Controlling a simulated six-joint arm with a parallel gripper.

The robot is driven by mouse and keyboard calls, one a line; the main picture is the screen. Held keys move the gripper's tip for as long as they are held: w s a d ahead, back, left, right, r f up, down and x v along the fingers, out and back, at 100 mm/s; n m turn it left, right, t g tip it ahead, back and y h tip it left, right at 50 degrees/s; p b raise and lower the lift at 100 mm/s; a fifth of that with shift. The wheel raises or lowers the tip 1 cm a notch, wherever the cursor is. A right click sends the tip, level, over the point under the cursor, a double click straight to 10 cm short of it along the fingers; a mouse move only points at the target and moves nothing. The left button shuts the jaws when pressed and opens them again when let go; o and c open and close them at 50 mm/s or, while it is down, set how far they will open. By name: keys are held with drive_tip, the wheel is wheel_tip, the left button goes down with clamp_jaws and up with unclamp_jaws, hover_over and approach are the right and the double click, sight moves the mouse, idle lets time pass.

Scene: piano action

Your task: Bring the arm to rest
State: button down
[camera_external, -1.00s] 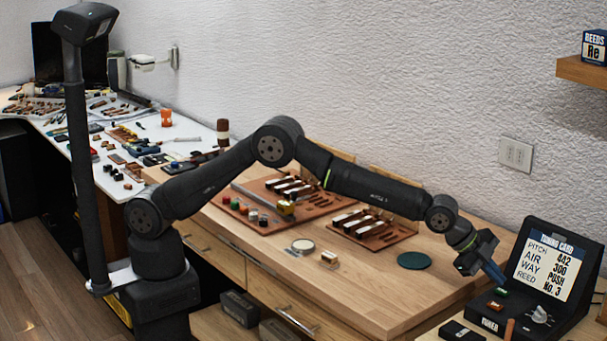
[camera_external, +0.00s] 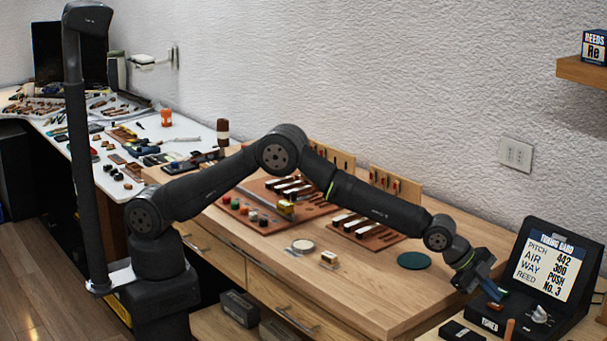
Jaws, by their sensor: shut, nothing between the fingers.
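My arm stretches from its base at the lower left across the wooden bench to the right. My gripper (camera_external: 494,291) is at the far right end, low and pointing down at the tuner box (camera_external: 515,318). It is shut with nothing between its fingers. The blue fingertips are beside or just over a small green and orange piece (camera_external: 495,306) on the box. I cannot tell whether they touch it. The tuning card (camera_external: 545,262) stands upright on the box behind my gripper.
A white table (camera_external: 185,128) at the back left is crowded with tools. A shelf (camera_external: 585,72) juts out upper right.

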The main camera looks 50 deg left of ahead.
drive_tip(key=shift+f, duration=0.35)
drive_tip(key=shift+r, duration=0.25)
wheel_tip(320, 180, up, 19)
drive_tip(key=w+a+n+y, duration=0.1)
drive_tip(key=w+a+n, duration=0.1)
drive_tip(key=w+a, duration=0.5)
drive_tip(key=w+a+n+y, duration=0.1)
drive_tip(key=w+a, duration=0.6)
drive_tip(key=a, duration=1)
drive_tip(key=w+a+n+y, duration=0.1)
drive_tip(key=w+a+n, duration=0.2)
drive_tip(key=w+a, duration=0.4)
drive_tip(key=shift+w+a+r+n, duration=0.3)
drive_tip(key=shift+a+r+n, duration=0.1)
drive_tip(key=shift+a, duration=2.7)
idle(0.3)
